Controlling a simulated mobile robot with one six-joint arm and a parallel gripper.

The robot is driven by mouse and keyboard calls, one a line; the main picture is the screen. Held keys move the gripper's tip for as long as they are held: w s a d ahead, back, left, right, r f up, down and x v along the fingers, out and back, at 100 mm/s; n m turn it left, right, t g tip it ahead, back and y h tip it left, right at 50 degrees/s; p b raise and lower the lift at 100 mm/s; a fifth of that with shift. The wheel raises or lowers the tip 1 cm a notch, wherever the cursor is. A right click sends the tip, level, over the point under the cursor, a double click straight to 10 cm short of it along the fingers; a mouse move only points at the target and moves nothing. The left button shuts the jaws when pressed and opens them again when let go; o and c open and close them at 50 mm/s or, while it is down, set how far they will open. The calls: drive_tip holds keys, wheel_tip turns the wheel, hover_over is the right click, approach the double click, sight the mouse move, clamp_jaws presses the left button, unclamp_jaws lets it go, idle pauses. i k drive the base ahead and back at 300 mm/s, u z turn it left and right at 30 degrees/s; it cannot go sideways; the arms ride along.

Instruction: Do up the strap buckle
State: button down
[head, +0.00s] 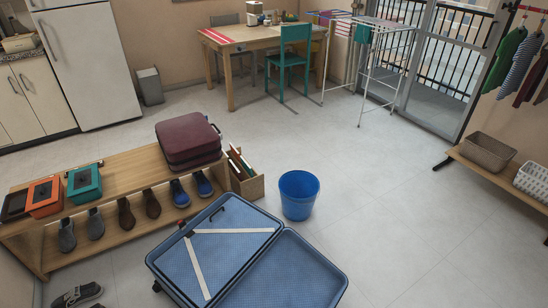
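An open blue suitcase (160,262) lies on the floor at the bottom middle of the head view. Its left half has a blue patterned lining with two pale straps. One strap (235,231) runs across near the far edge, and the other strap (197,270) runs down toward the near edge. Their ends come close together at the left, near a small dark red part (183,224) at the rim. I cannot make out a buckle or whether the straps are joined. The right half (290,275) looks empty. The near edge is cut off. My gripper is not in view.
A wooden shoe bench (125,172) with boxes and a maroon suitcase (188,139) stands behind at left. A wooden crate (247,186) and blue bucket (298,194) stand just beyond the open suitcase. Floor to the right is clear.

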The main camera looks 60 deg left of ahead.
sight(183, 224)
drive_tip(key=u, duration=0.9)
drive_tip(key=i, duration=4.45)
drive_tip(key=u, duration=2.5)
drive_tip(key=i, duration=1.25)
drive_tip(key=z, duration=0.05)
